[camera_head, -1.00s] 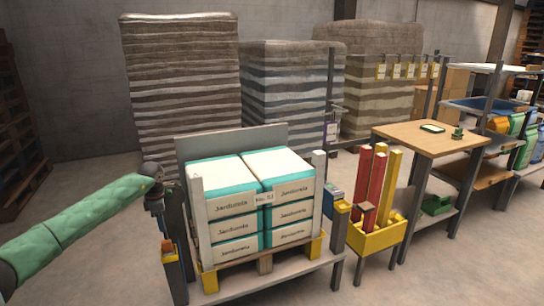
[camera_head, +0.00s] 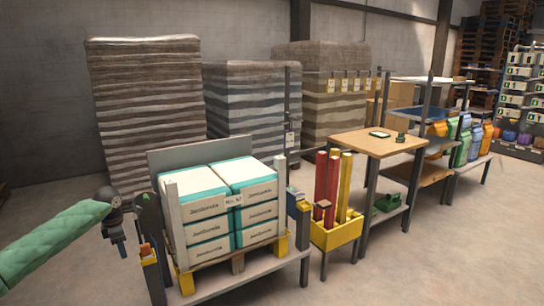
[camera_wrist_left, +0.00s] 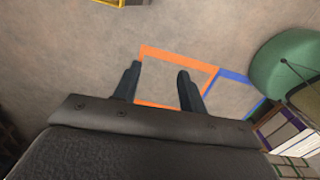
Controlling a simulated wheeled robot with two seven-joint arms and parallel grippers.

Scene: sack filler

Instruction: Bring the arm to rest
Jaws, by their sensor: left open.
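My left arm in its green sleeve comes in from the left of the head view. My left gripper (camera_head: 120,245) hangs down at its end, just left of the pallet stand. In the left wrist view the two dark fingers of the left gripper (camera_wrist_left: 157,88) are apart, with nothing between them but bare floor and part of an orange floor outline. The gripper holds nothing. My right gripper is not in view.
Stacked white and teal sacks (camera_head: 205,225) sit on a pallet right of the gripper. A yellow bin (camera_head: 338,234) with red and yellow posts and a wooden-topped table (camera_head: 378,144) stand farther right. Tall wrapped stacks (camera_head: 147,110) stand behind. Floor at right is clear.

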